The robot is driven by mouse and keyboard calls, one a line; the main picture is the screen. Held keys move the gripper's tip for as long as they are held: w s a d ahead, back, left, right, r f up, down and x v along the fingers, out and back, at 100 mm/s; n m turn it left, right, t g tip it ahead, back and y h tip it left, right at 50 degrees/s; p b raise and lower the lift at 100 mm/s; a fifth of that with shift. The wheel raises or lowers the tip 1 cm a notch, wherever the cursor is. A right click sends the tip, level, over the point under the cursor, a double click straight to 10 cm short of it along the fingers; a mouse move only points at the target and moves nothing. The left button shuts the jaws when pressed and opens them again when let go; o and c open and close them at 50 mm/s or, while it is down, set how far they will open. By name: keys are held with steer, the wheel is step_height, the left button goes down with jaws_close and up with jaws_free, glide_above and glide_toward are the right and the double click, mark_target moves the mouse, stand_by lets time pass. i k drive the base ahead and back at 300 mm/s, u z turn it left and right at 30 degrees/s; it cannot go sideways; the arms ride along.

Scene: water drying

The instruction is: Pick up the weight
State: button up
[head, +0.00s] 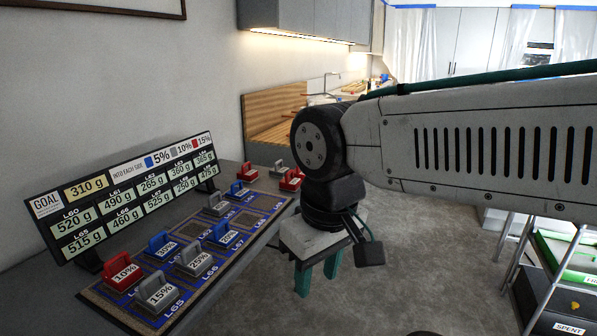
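Several block weights with handles stand on a blue-marked board (255,219) on the grey table. Near the front are a red 10% weight (122,274), a grey 15% weight (158,294), a grey 25% weight (195,262) and blue weights (161,246). Farther back are a grey weight (217,207) and red weights (291,182). Which one the task means cannot be told. My gripper (318,274) points down to the right of the board, apart from the weights. Its teal fingers are spread, with nothing visible between them.
A goal sign (130,196) with gram values stands behind the board along the wall. A wooden-sided counter (268,112) is at the back. A metal rack (525,265) with trays stands at right. Grey floor is clear in the middle.

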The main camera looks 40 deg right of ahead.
mark_target(280, 172)
steer(key=z, duration=0.85)
steer(key=i, duration=0.7)
steer(key=z, duration=1.1)
steer(key=i, duration=1.95)
steer(key=u, duration=1.25)
steer(key=i, duration=0.75)
steer(key=u, duration=0.85)
